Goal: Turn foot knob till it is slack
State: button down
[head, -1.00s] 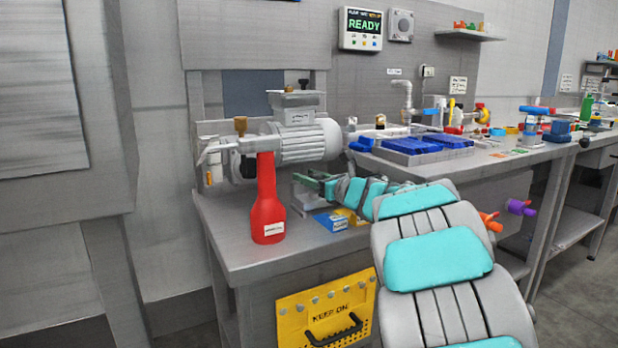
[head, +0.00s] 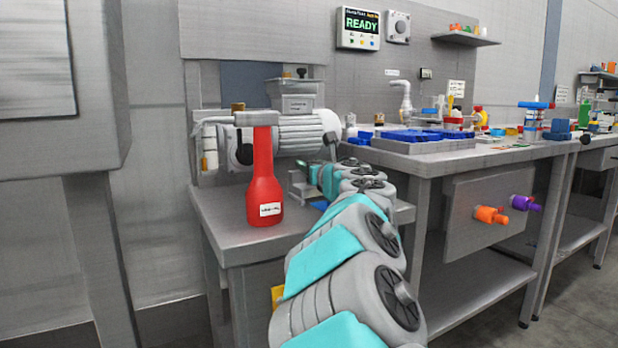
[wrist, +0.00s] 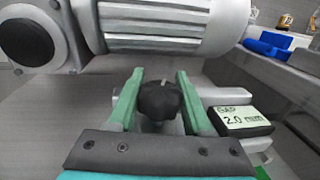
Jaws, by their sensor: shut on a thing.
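The foot knob (wrist: 160,100) is a dark, lobed knob under the grey motor (wrist: 160,22) in the wrist view. My gripper (wrist: 160,95) has its two green fingers on either side of the knob and is shut on it. In the head view my gripper (head: 320,180) reaches in below the motor (head: 300,135), and the knob is hidden there. A small gauge reading "GAP 2.0" (wrist: 240,118) sits just right of the right finger in the wrist view.
A red bottle (head: 264,190) stands on the bench (head: 225,225) left of my arm. Blue trays (head: 430,136) lie on the bench to the right. Orange (head: 490,214) and purple (head: 524,203) knobs stick out below it. A wall screen (head: 358,28) reads "READY".

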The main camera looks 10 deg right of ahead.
jog(key=m+h, duration=0.1)
jog(key=m+h+p, duration=0.1)
jog(key=h, duration=0.1)
jog(key=m+h+p, duration=0.1)
jog(key=h, duration=0.1)
jog(key=shift+d+r, duration=0.3)
jog(key=m+h+p, duration=0.2)
jog(key=h, duration=0.1)
jog(key=shift+d+f+p, duration=0.15)
jog(key=shift+d+p, duration=0.1)
jog(key=shift+p, duration=0.15)
jog(key=shift+g, duration=0.3)
jog(key=shift+c, duration=1.6)
grip_release()
jog(key=shift+d+f, duration=0.1)
jog(key=shift+s, duration=0.1)
jog(key=shift+v, duration=3.8)
